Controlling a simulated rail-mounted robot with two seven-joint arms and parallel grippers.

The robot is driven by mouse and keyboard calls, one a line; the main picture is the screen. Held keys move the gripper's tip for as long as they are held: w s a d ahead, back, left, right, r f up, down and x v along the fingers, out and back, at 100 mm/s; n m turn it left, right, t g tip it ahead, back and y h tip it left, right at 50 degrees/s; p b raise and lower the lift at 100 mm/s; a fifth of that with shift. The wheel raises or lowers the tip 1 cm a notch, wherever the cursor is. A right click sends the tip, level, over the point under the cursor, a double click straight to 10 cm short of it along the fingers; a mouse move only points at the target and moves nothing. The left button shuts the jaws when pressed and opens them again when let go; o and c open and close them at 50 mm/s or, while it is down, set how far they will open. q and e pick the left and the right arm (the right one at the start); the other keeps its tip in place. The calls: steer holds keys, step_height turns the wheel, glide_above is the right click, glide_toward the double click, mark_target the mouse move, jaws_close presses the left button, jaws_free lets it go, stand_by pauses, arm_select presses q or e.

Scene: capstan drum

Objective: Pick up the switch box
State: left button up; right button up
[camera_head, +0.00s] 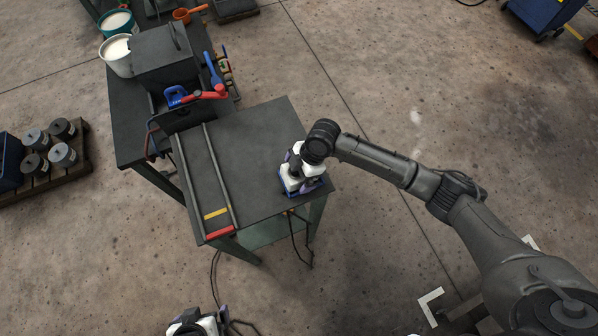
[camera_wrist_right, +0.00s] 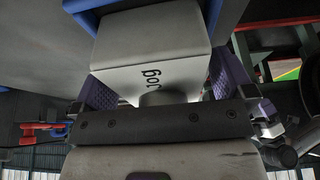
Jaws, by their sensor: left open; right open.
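The switch box (camera_wrist_right: 152,38) is a pale box with the dark word "Jog" and a blue part at its far end, seen close up in the right wrist view. In the head view it is mostly hidden under my right gripper (camera_head: 303,180), at the right front corner of the dark table. The purple fingers of my right gripper (camera_wrist_right: 165,88) are open, one on each side of the box; I cannot tell whether they touch it. My left gripper (camera_head: 196,326) is partly cut off at the bottom edge of the head view, away from the table.
The dark tabletop (camera_head: 248,150) is mostly clear, with two rails (camera_head: 220,180) along its left side. A dark machine with red and blue handles (camera_head: 195,96) stands behind. A cable hangs below the table's front. A pallet with several drums (camera_head: 48,150) is at left.

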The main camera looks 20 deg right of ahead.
steer(key=shift+c, duration=0.2)
steer(key=c, duration=1.2)
steer(key=shift+r, duration=0.2)
